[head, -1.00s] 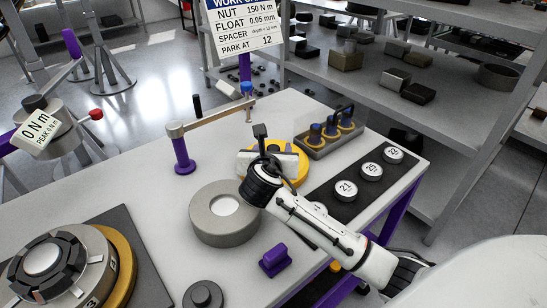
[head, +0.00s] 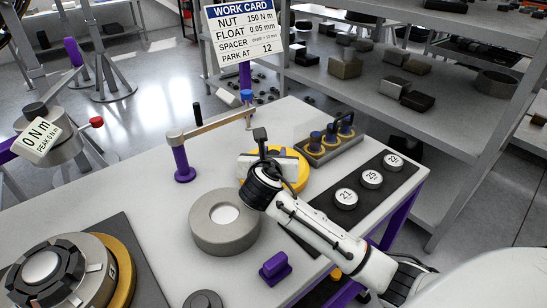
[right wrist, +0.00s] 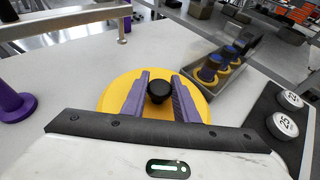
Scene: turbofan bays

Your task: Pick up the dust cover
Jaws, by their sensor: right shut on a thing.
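The dust cover (head: 303,173) appears to be the yellow disc at the middle of the bench, partly hidden behind my right gripper in the head view. In the right wrist view the yellow disc (right wrist: 112,97) has a black knob at its centre. My right gripper (right wrist: 159,95) is over the disc, its two purple fingers shut on the knob, one on each side. The head view shows the right gripper (head: 275,162) from behind, its fingertips mostly hidden. I cannot tell whether the disc touches the bench. My left gripper is not in view.
A purple post with a crossbar (head: 184,162) is behind left. A tray of blue-topped parts (head: 333,147) and a dark strip with numbered discs (head: 346,199) lie to the right. A purple block (head: 275,268) is near the front.

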